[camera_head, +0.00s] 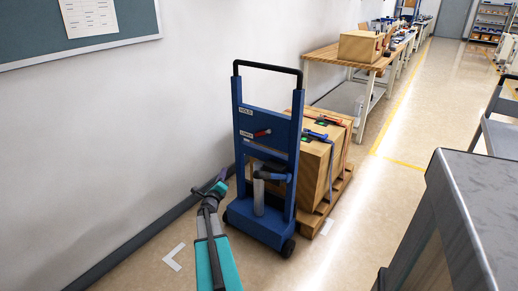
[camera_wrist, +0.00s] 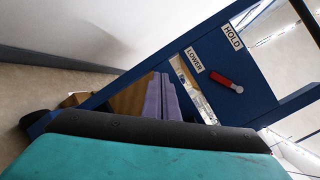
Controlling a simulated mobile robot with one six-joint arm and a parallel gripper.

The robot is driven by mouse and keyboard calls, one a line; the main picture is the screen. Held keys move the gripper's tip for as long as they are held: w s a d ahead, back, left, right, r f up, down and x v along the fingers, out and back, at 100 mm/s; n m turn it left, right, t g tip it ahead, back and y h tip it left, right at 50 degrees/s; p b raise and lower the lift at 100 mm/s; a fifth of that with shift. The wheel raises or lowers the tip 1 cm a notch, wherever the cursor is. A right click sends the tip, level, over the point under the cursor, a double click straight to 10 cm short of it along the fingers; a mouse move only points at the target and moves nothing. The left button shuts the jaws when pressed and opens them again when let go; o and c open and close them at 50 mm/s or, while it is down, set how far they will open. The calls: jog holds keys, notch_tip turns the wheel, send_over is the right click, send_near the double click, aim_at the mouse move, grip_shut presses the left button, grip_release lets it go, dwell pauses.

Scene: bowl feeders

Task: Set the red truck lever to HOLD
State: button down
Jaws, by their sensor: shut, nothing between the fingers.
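The red lever (camera_head: 262,133) is on the upper crossplate of the blue hand truck (camera_head: 281,160). In the wrist view the red lever (camera_wrist: 224,81) lies with its red end towards the LOWER label (camera_wrist: 194,60); a round grey end is on the other side. The HOLD label (camera_wrist: 232,37) is above it, and also shows in the head view (camera_head: 245,111). My gripper (camera_head: 222,174) is low, left of the truck and below the lever, not touching it. In the wrist view its purple fingers (camera_wrist: 161,76) are together and empty.
Strapped wooden boxes (camera_head: 305,160) stand on a pallet behind the truck. The wall (camera_head: 190,80) is close on the left. A workbench (camera_head: 345,58) is farther back. A grey-topped table (camera_head: 475,205) stands at right. Floor between truck and table is clear.

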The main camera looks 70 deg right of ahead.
aim_at(263, 133)
jog(key=s+d+r+m+g+h, duration=0.1)
jog(key=s+d+r+m+g, duration=0.1)
jog(key=s, duration=0.4)
jog(key=s+d+r+m+g+h+b, duration=0.1)
jog(key=s+d+r+m+g, duration=0.1)
jog(key=s+d+m+g, duration=0.2)
jog(key=s+m, duration=0.1)
jog(key=s, duration=0.1)
jog(key=shift+s+d+r, duration=0.25)
jog(key=shift+s, duration=0.1)
jog(key=shift+d, duration=0.1)
jog(key=x, duration=0.9)
jog(key=shift+d, duration=0.15)
jog(key=shift+w+d+r, duration=0.15)
jog(key=shift+w+r, duration=0.15)
jog(key=shift+r, duration=0.3)
jog(key=shift+w+d+r, duration=0.15)
jog(key=shift+w+r, duration=0.1)
jog(key=shift+r, duration=0.4)
jog(key=shift+w+d+r, duration=0.1)
jog(key=shift+w+r, duration=0.25)
jog(key=shift+r, duration=0.25)
